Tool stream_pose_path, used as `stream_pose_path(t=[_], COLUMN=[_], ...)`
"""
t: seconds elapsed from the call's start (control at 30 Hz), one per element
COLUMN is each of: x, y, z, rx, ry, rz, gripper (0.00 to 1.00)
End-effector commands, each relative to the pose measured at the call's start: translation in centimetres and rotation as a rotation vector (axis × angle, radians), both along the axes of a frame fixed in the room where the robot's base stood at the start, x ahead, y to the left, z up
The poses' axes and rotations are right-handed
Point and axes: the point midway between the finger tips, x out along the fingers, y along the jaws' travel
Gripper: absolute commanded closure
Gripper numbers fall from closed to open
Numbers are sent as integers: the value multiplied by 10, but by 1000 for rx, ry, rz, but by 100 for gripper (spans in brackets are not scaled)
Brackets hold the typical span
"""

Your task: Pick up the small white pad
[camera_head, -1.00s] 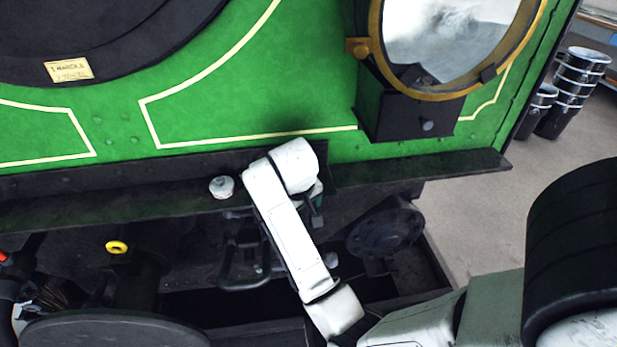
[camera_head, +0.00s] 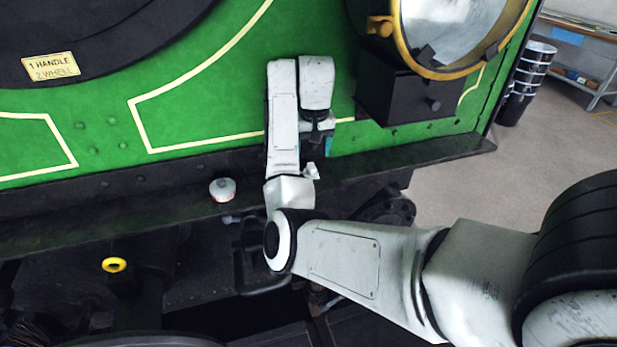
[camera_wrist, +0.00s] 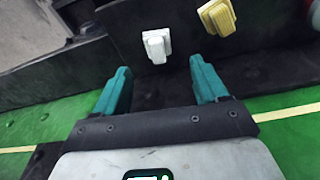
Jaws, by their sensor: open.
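The small white pad (camera_wrist: 157,45) is a pale block on a dark surface in the wrist view, just beyond and between my fingertips. A small white piece (camera_head: 312,171) beside my arm on the dark ledge in the head view looks like the same pad. My gripper (camera_wrist: 160,66) is open, with teal fingers spread and nothing between them; the pad is apart from both. In the head view my gripper (camera_head: 321,143) points down above the ledge, its fingers partly hidden by my arm.
A yellow pad (camera_wrist: 217,17) lies close right of the white one. A round white cap (camera_head: 222,190) sits on the ledge (camera_head: 410,157) left of my arm.

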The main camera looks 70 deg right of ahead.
Motion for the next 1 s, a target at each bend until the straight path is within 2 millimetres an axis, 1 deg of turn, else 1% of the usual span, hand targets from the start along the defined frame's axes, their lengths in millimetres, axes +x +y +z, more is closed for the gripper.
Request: stream_pose_path(t=[0.03,0.27,0.5,0.6,0.87,1.0], x=[-1,1,2,3,3,3], y=[-1,-3,-6,-7,-8,-8], z=[-8,-20,-54,-63,-66,-66], rx=[0,2,2,1,0,0], ry=[2,1,2,1,-1,-1], rz=[0,0,1,2,1,1], gripper=[28,28,28,28,28,39])
